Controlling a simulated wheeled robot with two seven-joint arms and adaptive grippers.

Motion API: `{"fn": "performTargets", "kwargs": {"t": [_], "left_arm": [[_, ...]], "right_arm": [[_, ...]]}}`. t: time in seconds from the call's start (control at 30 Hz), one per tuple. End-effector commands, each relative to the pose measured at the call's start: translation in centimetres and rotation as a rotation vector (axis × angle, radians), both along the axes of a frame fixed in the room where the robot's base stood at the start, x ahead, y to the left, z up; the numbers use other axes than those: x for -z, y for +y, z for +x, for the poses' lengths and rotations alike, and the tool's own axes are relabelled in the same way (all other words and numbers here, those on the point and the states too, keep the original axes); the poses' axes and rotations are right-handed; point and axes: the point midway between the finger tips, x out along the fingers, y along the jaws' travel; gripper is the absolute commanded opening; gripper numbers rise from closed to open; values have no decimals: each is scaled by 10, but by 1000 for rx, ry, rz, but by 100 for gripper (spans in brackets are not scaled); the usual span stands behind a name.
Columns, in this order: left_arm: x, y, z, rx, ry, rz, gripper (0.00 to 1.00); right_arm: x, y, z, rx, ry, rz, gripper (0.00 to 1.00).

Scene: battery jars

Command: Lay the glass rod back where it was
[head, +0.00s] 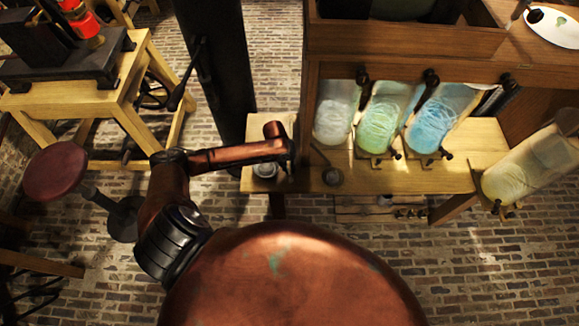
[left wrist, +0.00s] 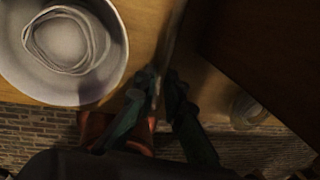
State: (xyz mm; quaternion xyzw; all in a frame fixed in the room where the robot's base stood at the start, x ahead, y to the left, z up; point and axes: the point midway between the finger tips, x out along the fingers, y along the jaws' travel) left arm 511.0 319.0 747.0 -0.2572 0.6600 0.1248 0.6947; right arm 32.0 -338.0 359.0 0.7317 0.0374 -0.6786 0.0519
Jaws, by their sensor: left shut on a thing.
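My left gripper (head: 291,160) is over the left end of the wooden bench (head: 455,170), mostly hidden by its own arm in the head view. In the left wrist view its dark fingers (left wrist: 158,98) are shut on a thin, faint rod, seemingly the glass rod (left wrist: 172,45), which runs up the picture. The rod's far end is lost in shadow, and I cannot tell whether it touches anything. The rod cannot be made out in the head view. My right gripper is not in view.
Jars with white (head: 334,115), green (head: 379,122) and blue (head: 432,122) contents stand on the bench. A pale yellow jar (head: 520,172) is at the right.

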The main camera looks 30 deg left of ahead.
Motion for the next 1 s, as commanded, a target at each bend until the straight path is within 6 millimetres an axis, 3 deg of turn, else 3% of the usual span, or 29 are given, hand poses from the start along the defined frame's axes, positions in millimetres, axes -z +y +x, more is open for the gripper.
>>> {"fn": "performTargets", "kwargs": {"t": [0.1, 0.3, 0.33, 0.6, 1.0], "left_arm": [[3, 0, 0, 0, -1, 0, 0], [3, 0, 1, 0, -1, 0, 0], [3, 0, 1, 0, -1, 0, 11], [3, 0, 0, 0, -1, -1, 30], [-6, 2, 0, 0, -1, 0, 30]], "right_arm": [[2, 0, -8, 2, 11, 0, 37], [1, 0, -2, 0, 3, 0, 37], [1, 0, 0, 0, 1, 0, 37], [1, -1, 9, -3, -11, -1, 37], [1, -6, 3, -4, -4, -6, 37]]}}
